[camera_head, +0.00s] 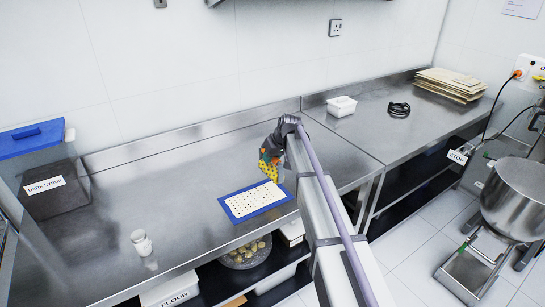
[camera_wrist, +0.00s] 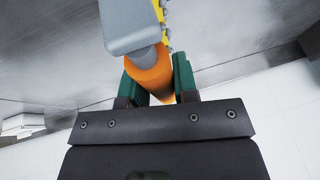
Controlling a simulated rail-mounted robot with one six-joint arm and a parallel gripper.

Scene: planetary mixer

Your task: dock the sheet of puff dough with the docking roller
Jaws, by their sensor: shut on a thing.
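A cream sheet of puff dough (camera_head: 254,199) lies on a blue mat (camera_head: 285,194) on the steel counter. Dark dots in rows cover the sheet. My gripper (camera_wrist: 155,85) is shut on the orange handle (camera_wrist: 149,72) of the docking roller. The yellow studded roller (camera_head: 268,167) shows just beyond the far right edge of the mat, beside the sheet. In the wrist view only a strip of the yellow roller (camera_wrist: 164,17) shows, partly hidden by a grey part. I cannot tell whether the roller touches the counter.
A small white jar (camera_head: 141,242) stands on the counter left of the mat. A white tub (camera_head: 341,106) is at the back right. A steel mixer bowl (camera_head: 515,200) is at the far right. The counter behind the mat is clear.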

